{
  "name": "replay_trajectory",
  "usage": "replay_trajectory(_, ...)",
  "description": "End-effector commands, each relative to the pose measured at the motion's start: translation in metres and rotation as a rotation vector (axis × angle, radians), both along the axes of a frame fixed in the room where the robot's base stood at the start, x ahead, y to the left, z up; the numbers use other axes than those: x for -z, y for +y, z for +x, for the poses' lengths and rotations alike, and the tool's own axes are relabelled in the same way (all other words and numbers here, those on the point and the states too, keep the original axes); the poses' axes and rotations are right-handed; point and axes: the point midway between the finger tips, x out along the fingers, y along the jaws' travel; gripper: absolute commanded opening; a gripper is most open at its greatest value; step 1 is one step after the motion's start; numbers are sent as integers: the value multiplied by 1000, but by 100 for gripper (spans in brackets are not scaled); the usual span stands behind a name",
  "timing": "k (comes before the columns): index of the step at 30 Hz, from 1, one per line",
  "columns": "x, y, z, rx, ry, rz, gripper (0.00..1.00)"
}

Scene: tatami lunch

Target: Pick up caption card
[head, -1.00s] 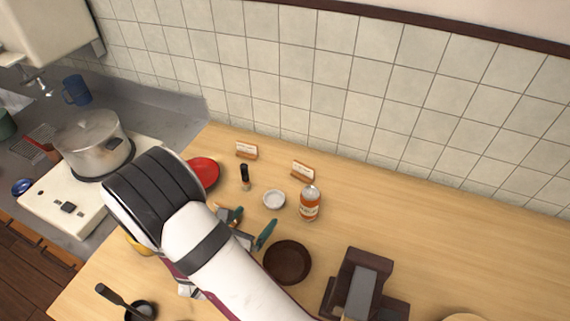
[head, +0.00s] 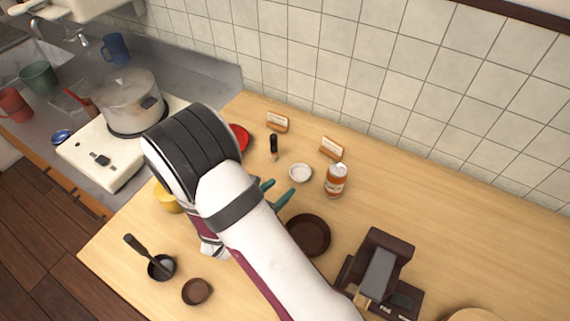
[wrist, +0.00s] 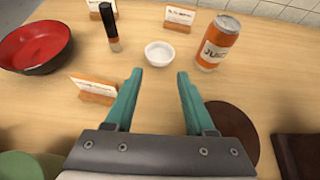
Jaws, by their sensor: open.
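Three small white caption cards in wooden stands show in the wrist view. One card (wrist: 95,88) stands close by, left of my gripper's left finger and apart from it. Two others, a back-left card (wrist: 103,10) and a back-middle card (wrist: 180,17), stand near the wall; they also show in the head view, at left (head: 277,122) and right (head: 332,147). The nearest card is hidden behind my arm in the head view. My gripper (wrist: 160,75) has two teal fingers, open and empty, above the wooden counter; it also shows in the head view (head: 278,192).
A red bowl (wrist: 36,46), black-capped bottle (wrist: 111,28), white dish (wrist: 159,53) and orange juice can (wrist: 217,42) stand around my gripper. A dark brown round dish (wrist: 232,128) lies at its right. A pot (head: 128,102) sits on the stove at left. The back-right counter is clear.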

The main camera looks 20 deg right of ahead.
Motion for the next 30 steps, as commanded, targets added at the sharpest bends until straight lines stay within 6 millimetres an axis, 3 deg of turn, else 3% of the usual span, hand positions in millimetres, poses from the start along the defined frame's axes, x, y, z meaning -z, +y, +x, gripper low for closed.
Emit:
replay_trajectory(8,0,0,0,1,0,0,47)
replay_trajectory(11,-5,-9,1,75,-18,16,47)
replay_trajectory(14,-20,-37,-2,379,-76,106,47)
replay_trajectory(16,-30,-50,-10,716,-118,266,47)
replay_trajectory(19,-40,-31,-7,1121,-142,587,47)
replay_trajectory(22,-64,4,21,1370,-145,931,47)
replay_trajectory(27,-108,39,63,1515,-138,1295,47)
replay_trajectory(30,-103,45,69,1529,-131,1341,47)
